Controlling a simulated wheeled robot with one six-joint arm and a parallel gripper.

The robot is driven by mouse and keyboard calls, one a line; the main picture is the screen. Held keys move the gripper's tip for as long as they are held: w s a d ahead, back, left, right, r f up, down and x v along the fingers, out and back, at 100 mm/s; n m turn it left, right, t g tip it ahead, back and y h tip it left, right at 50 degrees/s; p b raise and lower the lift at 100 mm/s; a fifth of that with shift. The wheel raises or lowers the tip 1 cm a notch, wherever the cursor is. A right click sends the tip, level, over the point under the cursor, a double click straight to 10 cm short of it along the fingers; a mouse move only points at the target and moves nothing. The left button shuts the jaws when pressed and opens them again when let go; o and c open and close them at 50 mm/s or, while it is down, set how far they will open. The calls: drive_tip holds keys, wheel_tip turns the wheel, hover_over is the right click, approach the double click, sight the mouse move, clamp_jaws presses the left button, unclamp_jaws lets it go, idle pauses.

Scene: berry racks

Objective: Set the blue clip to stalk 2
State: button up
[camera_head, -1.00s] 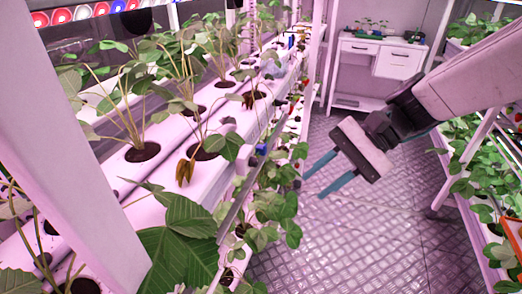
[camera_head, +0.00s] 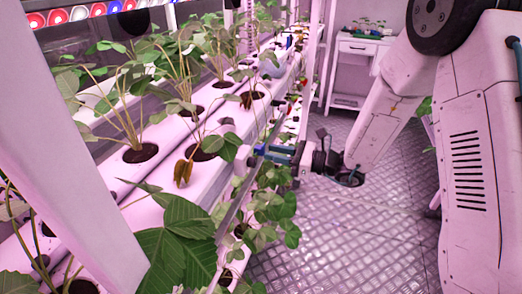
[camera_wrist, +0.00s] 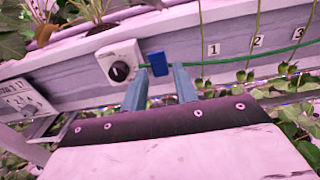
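The blue clip (camera_wrist: 157,62) is a small block on the pale rack face in the wrist view, at the left part of a green line (camera_wrist: 228,62). My gripper (camera_wrist: 161,69) is open. Its two blue fingers point at the rack, with the clip in the gap at their tips; contact is not visible. Number tag 2 (camera_wrist: 258,41) is right of the clip, between tags 1 (camera_wrist: 214,49) and 3 (camera_wrist: 299,33). A thin green stalk 2 (camera_wrist: 257,22) runs upright by tag 2. In the head view my gripper (camera_head: 272,153) is at the rack's side; I cannot make out the clip there.
A dial on a white plate (camera_wrist: 122,62) is just left of the clip. A white labelled box (camera_wrist: 20,98) is farther left. Leafy plants (camera_head: 180,245) hang over the rack's edge. The patterned aisle floor (camera_head: 330,240) is clear. A white cabinet (camera_head: 358,50) stands at the back.

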sight(264, 151)
drive_tip(key=shift+x, duration=2.3)
